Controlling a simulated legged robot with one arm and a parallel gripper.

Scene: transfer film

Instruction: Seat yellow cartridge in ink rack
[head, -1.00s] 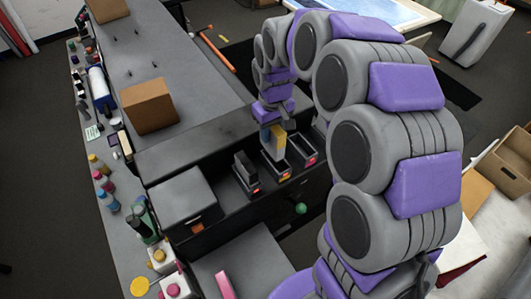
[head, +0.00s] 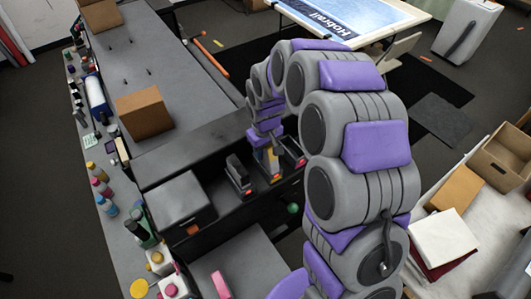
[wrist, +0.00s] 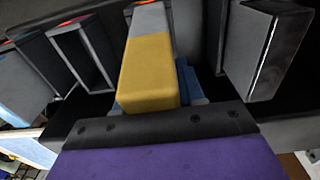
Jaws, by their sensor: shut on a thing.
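The yellow cartridge (wrist: 150,75), with a grey end, is in front of my gripper in the wrist view. My gripper (head: 268,143) is shut on it. In the head view, the yellow cartridge (head: 273,157) is upright at the middle slot of the ink rack (head: 238,203). Its lower part appears to be within that slot, but I cannot tell how deep it sits. A dark cartridge (head: 238,170) stands in the slot to its left, and also shows at right in the wrist view (wrist: 268,50).
A dark grey box (head: 178,205) stands left of the rack. A cardboard box (head: 143,112) sits on the long grey counter behind. Ink bottles (head: 100,187) line the left bench. A table with open cartons (head: 503,158) is at the right.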

